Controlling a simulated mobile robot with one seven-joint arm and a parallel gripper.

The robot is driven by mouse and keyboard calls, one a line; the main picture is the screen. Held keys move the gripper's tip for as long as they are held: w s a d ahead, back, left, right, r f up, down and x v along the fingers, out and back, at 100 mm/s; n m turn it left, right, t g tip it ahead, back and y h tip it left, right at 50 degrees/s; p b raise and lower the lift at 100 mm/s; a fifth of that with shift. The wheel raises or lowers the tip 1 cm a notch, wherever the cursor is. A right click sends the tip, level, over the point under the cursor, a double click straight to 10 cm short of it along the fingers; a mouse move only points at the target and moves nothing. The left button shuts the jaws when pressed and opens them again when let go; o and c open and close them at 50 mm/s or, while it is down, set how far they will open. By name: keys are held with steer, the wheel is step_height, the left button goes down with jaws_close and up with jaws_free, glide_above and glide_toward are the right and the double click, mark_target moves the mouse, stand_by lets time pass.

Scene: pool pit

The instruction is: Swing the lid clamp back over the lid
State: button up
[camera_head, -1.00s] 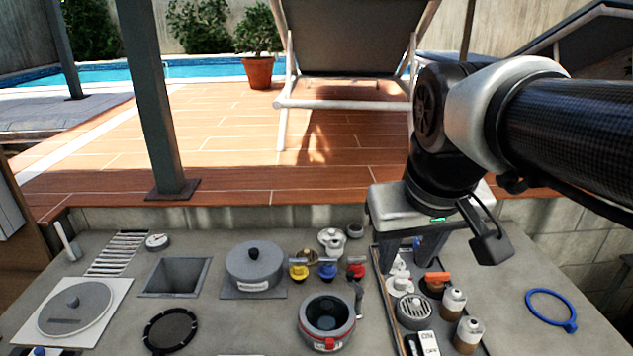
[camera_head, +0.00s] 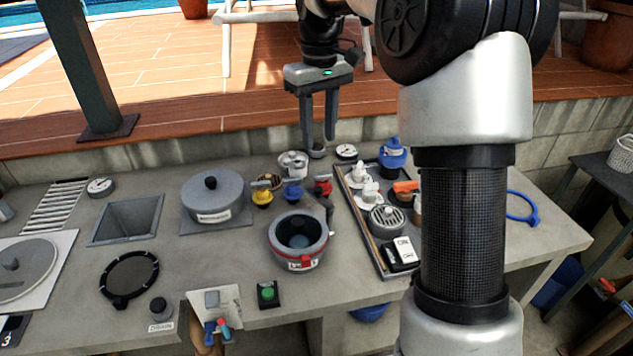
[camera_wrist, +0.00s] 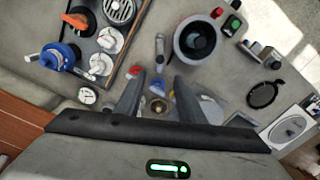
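The round grey housing (camera_head: 283,256) stands right of the lidded grey pot, with a red band low at its front and a dark round top; it also shows in the wrist view (camera_wrist: 180,52). I cannot tell whether that dark top is a closed lid. A short grey lever (camera_head: 329,212), likely the lid clamp, stands at its right rear side, apart from the top; the wrist view shows it too (camera_wrist: 160,46). My gripper (camera_head: 318,143) is open and empty, fingers pointing down, behind the housing and lever; its fingers also show in the wrist view (camera_wrist: 158,78).
Red (camera_head: 323,187), blue (camera_head: 292,193) and yellow (camera_head: 262,197) valve handles stand close behind the housing. A tray (camera_head: 366,243) of parts lies to its right. A grey lidded pot (camera_head: 212,199) is at left, a green button (camera_head: 267,294) in front.

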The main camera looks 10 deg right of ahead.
mark_target(318, 188)
step_height(318, 188, down, 14)
steer(key=shift+r+b, duration=0.1)
steer(key=shift+b, duration=0.75)
jaws_close()
